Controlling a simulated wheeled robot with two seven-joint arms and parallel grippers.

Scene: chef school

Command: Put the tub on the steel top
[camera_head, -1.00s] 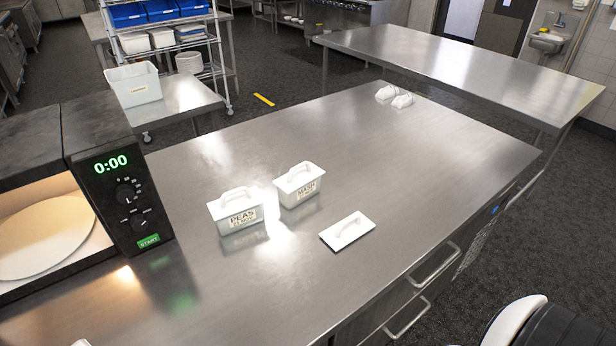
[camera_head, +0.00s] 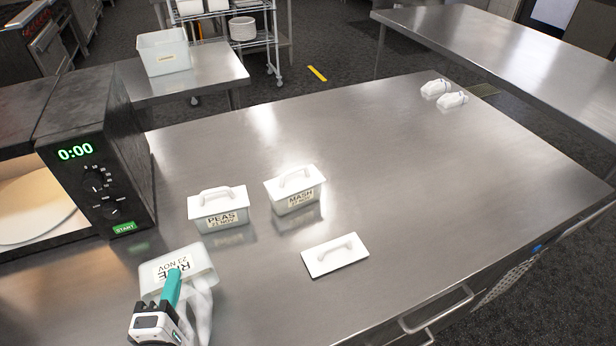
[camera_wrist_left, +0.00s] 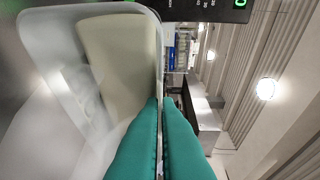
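A translucent white tub (camera_head: 203,262) labelled "RICE 23 NOV" is at the near left, over the steel top (camera_head: 390,180), in front of the microwave. Its label faces up toward the head camera, so it looks tilted. My left gripper (camera_head: 174,274) has its teal fingers shut on the tub's wall; the wrist view shows the tub (camera_wrist_left: 50,40) beside the closed fingers (camera_wrist_left: 161,102). I cannot tell whether the tub touches the steel top. A white lid with a handle (camera_head: 335,255) lies flat on the top. My right gripper is not in view.
A microwave (camera_head: 95,150) reading 0:00 stands at left, its turntable (camera_head: 30,208) exposed. Lidded tubs PEAS (camera_head: 218,208) and MASH (camera_head: 295,190) stand mid-left. Two white items (camera_head: 444,93) lie at the far edge. The right and far middle of the top are clear.

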